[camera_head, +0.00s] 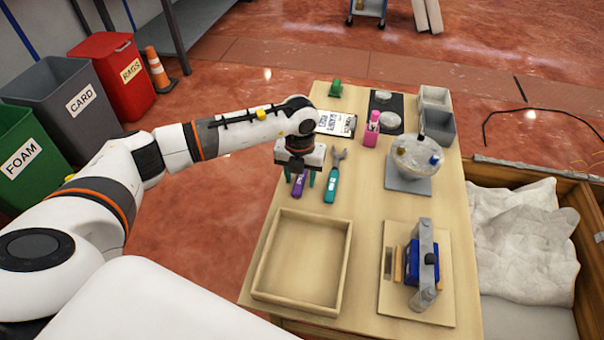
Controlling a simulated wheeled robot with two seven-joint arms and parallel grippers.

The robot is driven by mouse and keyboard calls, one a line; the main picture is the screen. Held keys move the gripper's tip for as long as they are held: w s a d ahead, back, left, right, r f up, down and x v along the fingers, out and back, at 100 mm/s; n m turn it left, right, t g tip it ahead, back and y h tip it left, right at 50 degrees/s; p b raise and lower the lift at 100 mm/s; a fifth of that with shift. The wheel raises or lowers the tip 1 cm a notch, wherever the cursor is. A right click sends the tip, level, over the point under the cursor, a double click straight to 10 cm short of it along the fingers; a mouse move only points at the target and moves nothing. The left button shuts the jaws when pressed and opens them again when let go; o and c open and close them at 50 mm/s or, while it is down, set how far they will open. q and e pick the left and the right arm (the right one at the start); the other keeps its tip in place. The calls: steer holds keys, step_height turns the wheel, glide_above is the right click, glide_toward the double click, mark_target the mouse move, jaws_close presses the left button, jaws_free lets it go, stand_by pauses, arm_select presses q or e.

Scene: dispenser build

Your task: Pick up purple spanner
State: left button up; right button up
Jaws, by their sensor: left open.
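The purple spanner (299,184) lies on the wooden table near its left edge, its handle showing below my left gripper; its upper part is hidden by the gripper. My left gripper (299,178) is open, pointing down over the spanner, with a finger on either side of the purple handle. I cannot tell whether the fingers touch it. A teal spanner (331,186) lies just to the right, close to the right finger. My right gripper is not in view.
An empty wooden tray (259,284) stands at the table's front left. A blue and grey clamp-like device (424,265) on a board is front right. A clear bowl (417,158) stands on a grey base.

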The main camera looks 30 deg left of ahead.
arm_select(q)
jaws_close()
steer(key=shift+r, duration=0.1)
stand_by(0.3)
step_height(320, 180, up, 10)
stand_by(0.4)
steer(key=c, duration=0.8)
jaws_free()
jaws_close()
